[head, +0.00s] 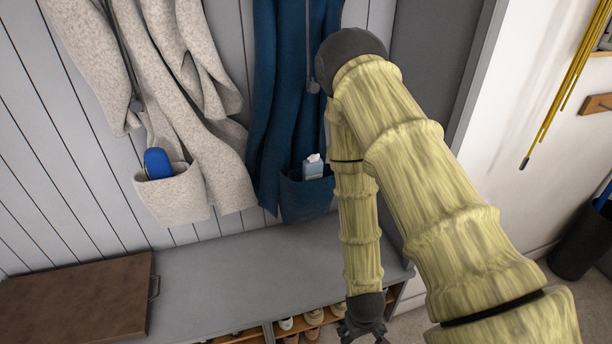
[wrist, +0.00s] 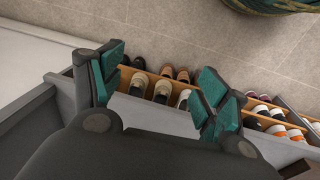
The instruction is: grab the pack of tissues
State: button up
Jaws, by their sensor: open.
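The pack of tissues (head: 313,168) is a small light-blue packet with a white tissue at its top. It sticks up out of the pocket (head: 305,196) of the dark blue coat (head: 288,110) in the head view; its lower part is hidden in the pocket. My gripper (head: 363,330) hangs low at the bottom of the head view, below and right of the pocket, by the bench's front edge. In the wrist view my gripper (wrist: 155,88) is open and empty, its teal-padded fingers apart above shoes. The tissues do not show in the wrist view.
A grey bench (head: 240,262) runs under the coats, with a brown case (head: 75,297) on its left and shoe cubbies below. A speckled coat (head: 185,100) holds a blue object (head: 158,163) in its pocket. Yellow cords (head: 568,75) hang at right.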

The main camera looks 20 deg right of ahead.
jog(key=w+d+r+p, duration=0.1)
jog(key=w+r, duration=0.7)
jog(key=w, duration=0.3)
jog(key=t+y+p, duration=0.1)
jog(key=t+p, duration=0.3)
send_near(314, 162)
jog(key=w, duration=0.1)
jog(key=shift+a+x, duration=0.2)
jog(key=shift+x, duration=2.8)
jog(key=shift+d+f+p, duration=0.1)
jog(key=shift+f+p, duration=0.45)
jog(key=shift+f, duration=0.25)
jog(key=shift+p+x, duration=0.35)
jog(key=shift+x, duration=1.55)
jog(key=shift+s, duration=0.1)
jog(key=c, duration=1.1)
